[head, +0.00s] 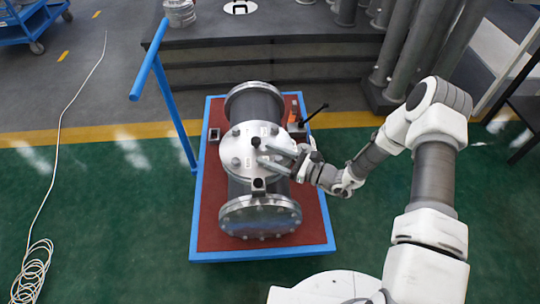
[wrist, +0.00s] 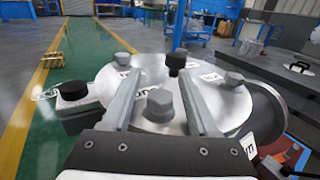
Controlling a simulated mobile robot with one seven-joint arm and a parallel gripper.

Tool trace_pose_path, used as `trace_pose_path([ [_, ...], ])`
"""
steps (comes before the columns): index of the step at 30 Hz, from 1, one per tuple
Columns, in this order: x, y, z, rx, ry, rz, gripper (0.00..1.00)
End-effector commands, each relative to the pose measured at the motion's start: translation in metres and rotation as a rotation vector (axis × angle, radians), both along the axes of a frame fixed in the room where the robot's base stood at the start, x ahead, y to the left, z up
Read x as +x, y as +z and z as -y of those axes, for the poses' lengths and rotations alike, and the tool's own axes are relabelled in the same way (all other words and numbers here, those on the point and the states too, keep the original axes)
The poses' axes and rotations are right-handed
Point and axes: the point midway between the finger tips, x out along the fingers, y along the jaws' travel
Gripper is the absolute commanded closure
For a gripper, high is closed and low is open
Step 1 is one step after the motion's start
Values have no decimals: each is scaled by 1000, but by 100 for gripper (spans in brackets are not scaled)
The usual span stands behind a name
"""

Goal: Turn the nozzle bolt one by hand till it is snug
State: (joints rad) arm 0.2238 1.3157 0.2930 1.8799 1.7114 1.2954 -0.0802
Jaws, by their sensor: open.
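The flanged shell is a grey horizontal cylinder (head: 256,108) with a round silver nozzle cover (head: 232,148) on top. Several bolts stand around the cover's rim. In the wrist view, a grey hex-headed bolt (wrist: 160,104) stands between my fingers, with a gap on each side. A black-headed bolt (wrist: 176,63) stands farther off, near the right fingertip. I cannot tell which is bolt one. My gripper (head: 264,155) reaches over the cover from the right, open and empty; its fingers also show in the wrist view (wrist: 158,77).
The shell lies on a red-topped cart with a blue frame (head: 192,232) and a blue push handle (head: 150,60). A small orange item (head: 295,110) and a black rod (head: 315,113) are beside it. Grey pipes (head: 400,45) stand behind. A cable (head: 35,265) lies on the green floor.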

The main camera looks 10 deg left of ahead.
Motion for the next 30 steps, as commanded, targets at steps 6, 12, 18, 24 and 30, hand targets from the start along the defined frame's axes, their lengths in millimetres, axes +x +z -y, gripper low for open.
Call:
trace_pose_path([
  [6,0,0,-1,0,0,0,40],
  [12,0,0,-1,0,1,0,67],
  [18,0,0,-1,0,1,0,100],
  [24,0,0,-1,0,0,0,100],
  [30,1,1,-1,0,-29,-1,100],
])
